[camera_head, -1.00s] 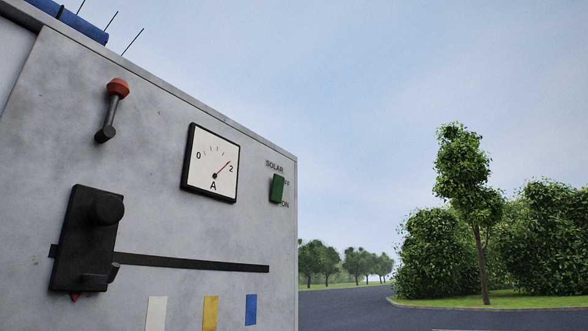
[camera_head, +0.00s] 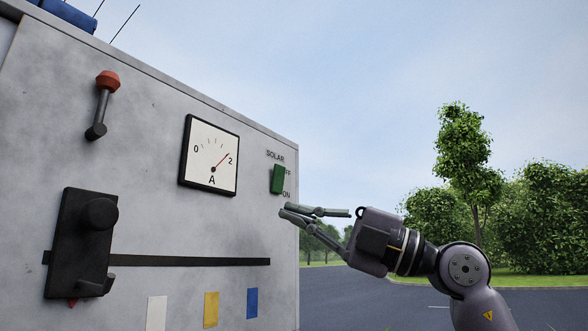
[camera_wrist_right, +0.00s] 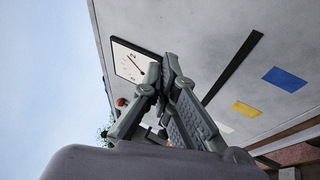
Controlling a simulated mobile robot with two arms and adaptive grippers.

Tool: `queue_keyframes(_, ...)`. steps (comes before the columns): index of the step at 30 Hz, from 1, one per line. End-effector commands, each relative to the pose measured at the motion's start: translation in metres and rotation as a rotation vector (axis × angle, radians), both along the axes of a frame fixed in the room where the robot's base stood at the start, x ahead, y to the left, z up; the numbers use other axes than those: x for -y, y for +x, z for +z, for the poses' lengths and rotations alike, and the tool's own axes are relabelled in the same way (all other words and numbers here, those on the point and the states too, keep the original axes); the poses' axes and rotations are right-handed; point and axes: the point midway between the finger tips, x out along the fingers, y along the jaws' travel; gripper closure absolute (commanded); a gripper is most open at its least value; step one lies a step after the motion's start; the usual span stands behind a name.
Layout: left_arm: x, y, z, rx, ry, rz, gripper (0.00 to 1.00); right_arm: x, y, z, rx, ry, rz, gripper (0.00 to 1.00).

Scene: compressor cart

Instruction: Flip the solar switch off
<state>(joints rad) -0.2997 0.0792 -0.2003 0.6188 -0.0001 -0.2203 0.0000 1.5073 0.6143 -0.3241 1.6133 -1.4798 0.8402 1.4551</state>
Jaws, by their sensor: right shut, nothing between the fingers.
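The solar switch is a green rocker (camera_head: 277,179) on the grey panel (camera_head: 150,120), near its right edge in the head view. Labels SOLAR and OFF stand above it and ON below it; the O of OFF is partly covered by the rocker. My right gripper (camera_head: 284,210) comes in from the right, with its fingertips just below the switch and the ON label. It looks apart from the switch. It is shut and empty. In the right wrist view the closed fingers (camera_wrist_right: 165,75) point towards the panel, and the switch cannot be made out. My left gripper is not in view.
An ammeter (camera_head: 209,156) reads near 2, left of the switch. A red-knobbed lever (camera_head: 106,90) and a black latch block (camera_head: 80,245) sit further left. A black slot strip (camera_head: 190,261) and coloured patches (camera_head: 211,309) lie below. Open air is on the right.

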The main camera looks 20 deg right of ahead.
Motion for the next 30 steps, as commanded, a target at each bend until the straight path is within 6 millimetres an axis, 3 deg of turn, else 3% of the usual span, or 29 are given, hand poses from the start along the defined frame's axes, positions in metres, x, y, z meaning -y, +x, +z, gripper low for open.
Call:
queue_keyframes(1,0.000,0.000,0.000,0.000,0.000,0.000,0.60,0.016,-0.008,0.021,-0.015,-0.048,-0.068,1.00)
queue_keyframes(4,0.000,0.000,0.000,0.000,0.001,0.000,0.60,0.047,-0.017,0.044,-0.079,-0.103,-0.189,1.00)
queue_keyframes(9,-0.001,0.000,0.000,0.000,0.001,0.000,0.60,0.087,-0.031,0.065,-0.167,-0.120,-0.324,1.00)
queue_keyframes(12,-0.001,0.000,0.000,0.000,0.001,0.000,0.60,0.096,-0.035,0.069,-0.190,-0.119,-0.354,1.00)
queue_keyframes(23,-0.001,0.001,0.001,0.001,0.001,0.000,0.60,0.097,-0.034,0.070,-0.195,-0.119,-0.358,1.00)
queue_keyframes(30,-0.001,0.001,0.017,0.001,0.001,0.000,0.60,0.079,-0.013,0.077,-0.196,-0.122,-0.354,1.00)
